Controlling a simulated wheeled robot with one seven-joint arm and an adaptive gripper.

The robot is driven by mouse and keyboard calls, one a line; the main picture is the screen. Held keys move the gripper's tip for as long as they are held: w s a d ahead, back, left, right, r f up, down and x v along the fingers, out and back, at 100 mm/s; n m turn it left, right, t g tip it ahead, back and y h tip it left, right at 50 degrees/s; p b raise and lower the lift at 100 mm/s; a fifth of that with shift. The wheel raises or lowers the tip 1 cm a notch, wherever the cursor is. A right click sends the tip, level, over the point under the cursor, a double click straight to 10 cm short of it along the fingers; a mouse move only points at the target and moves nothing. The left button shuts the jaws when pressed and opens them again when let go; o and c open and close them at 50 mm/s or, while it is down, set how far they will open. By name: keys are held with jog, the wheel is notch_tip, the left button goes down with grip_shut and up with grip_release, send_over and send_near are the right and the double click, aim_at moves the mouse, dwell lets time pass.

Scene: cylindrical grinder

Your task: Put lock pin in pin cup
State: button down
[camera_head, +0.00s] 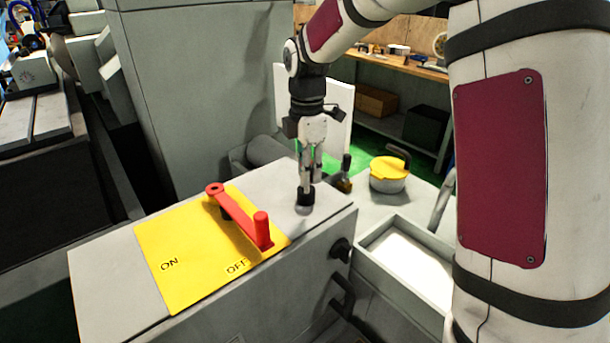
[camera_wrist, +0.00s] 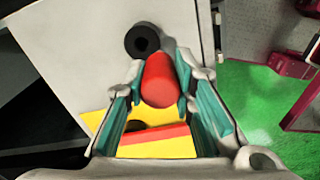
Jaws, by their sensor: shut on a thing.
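My gripper (camera_head: 307,181) points down over the back right corner of the grey cabinet top. In the wrist view its fingers (camera_wrist: 161,68) are closed on a red cylinder (camera_wrist: 160,82), which I take to be the lock pin. In the head view the fingers hide what they hold. A black round cup with a dark hole (camera_wrist: 142,40), which looks like the pin cup, is on the pale surface just beyond the fingertips, slightly left of the pin. A black piece (camera_head: 305,197) shows right below the fingertips in the head view. Contact between pin and cup cannot be seen.
A red lever (camera_head: 240,217) stands on a yellow ON/OFF plate (camera_head: 180,262) close in front of my gripper. A yellow-topped pot (camera_head: 389,169) and a pale tray (camera_head: 370,238) are to the right. Dark knobs (camera_head: 340,249) stick out of the cabinet side.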

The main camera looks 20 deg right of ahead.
jog(key=shift+w+d+f+p, duration=0.2)
jog(key=shift+w+f, duration=0.4)
jog(key=shift+f, duration=0.35)
jog(key=shift+w+d+f+p, duration=0.1)
jog(key=shift+w+f+p, duration=0.1)
jog(key=shift+w+f, duration=0.55)
jog(key=shift+s+f, duration=0.2)
jog(key=shift+f, duration=0.05)
jog(key=c, duration=1.3)
grip_release()
jog(key=shift+c, duration=0.2)
